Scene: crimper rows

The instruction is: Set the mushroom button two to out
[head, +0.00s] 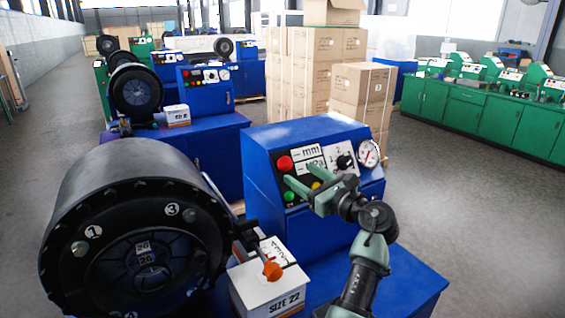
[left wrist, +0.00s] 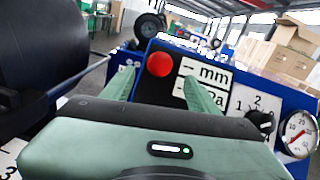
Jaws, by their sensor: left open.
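A round red mushroom button (head: 284,163) sits at the upper left of the control panel on the nearest blue cabinet (head: 262,150). It also shows in the left wrist view (left wrist: 160,64), just beyond and between my fingertips. I cannot tell from these frames whether it is in or out. My left gripper (head: 291,172) is open and empty, with its two green fingers pointing at the panel close to the button. Contact is not clear. No label names this button as two. My right gripper is not in view.
The panel also has a green button (head: 289,197), a yellow button (head: 315,186), a black selector knob (head: 345,162) and a gauge (head: 369,153). A large black crimper head (head: 130,225) stands at left. A white box (head: 268,290) stands near it. More blue machines stand behind.

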